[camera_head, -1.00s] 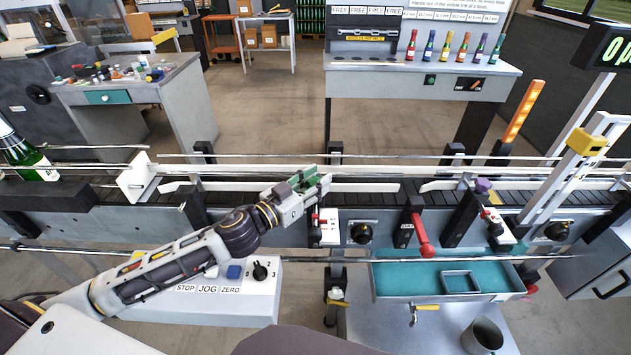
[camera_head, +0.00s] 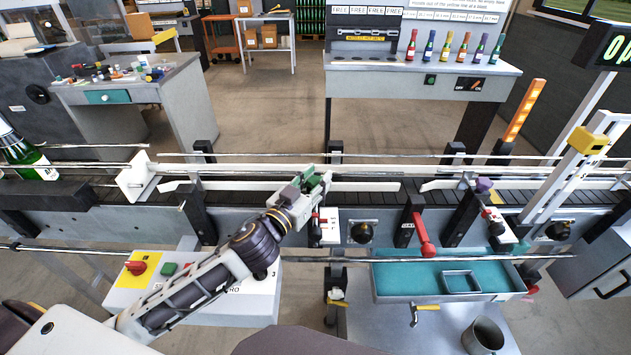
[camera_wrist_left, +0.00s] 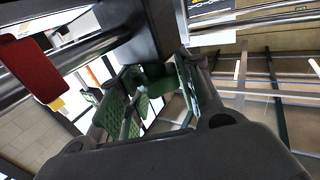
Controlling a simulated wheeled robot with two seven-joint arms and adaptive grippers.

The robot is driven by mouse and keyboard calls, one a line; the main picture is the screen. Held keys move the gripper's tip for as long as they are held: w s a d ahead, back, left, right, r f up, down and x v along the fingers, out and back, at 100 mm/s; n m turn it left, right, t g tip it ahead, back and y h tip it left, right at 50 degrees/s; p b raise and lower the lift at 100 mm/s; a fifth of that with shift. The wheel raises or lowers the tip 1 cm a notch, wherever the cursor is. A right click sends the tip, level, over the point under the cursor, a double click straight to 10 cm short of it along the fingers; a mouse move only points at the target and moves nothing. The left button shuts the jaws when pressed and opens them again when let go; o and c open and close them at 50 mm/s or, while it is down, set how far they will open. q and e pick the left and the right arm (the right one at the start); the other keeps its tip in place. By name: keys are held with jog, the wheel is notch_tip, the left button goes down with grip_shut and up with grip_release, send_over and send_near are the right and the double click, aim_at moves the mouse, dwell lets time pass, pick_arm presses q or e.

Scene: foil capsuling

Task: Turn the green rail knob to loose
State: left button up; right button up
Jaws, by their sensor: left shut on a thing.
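My left gripper (camera_head: 314,184) is at the front rail of the conveyor, beside a dark upright post. In the left wrist view its two fingers with green ribbed pads (camera_wrist_left: 150,105) reach toward a dark green piece (camera_wrist_left: 154,82) at the foot of a dark post. This piece looks like the green rail knob, and the fingers are closed on it. The fingers hide much of it, so I cannot tell how far it is turned. In the head view the knob cannot be told apart from the green pads. My right gripper is not in view.
A red-handled lever (camera_head: 422,235) and a purple knob (camera_head: 484,185) are to the right along the conveyor. A green bottle (camera_head: 30,158) stands at the far left. A teal tray (camera_head: 420,278) hangs in front. A control box (camera_head: 135,268) lies under my left forearm.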

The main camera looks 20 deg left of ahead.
pick_arm(q)
jog(key=shift+y, duration=0.3)
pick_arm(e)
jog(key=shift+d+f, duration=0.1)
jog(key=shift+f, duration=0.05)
pick_arm(q)
jog(key=shift+n+y+b, duration=0.4)
jog(key=shift+n+y, duration=0.2)
jog(key=shift+n+t+y+b, duration=0.3)
jog(key=shift+n+y+b, duration=0.1)
jog(key=shift+y, duration=0.2)
jog(key=shift+n+y, duration=0.3)
jog(key=shift+n+y+b, duration=0.3)
jog(key=shift+y+b, duration=0.25)
jog(key=shift+y, duration=0.15)
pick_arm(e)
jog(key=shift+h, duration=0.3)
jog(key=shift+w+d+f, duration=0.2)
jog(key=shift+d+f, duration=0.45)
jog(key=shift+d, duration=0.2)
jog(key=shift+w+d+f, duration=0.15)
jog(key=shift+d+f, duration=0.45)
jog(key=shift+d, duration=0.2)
pick_arm(q)
jog(key=o, duration=1.1)
jog(key=shift+c, duration=0.2)
jog(key=shift+y, duration=0.3)
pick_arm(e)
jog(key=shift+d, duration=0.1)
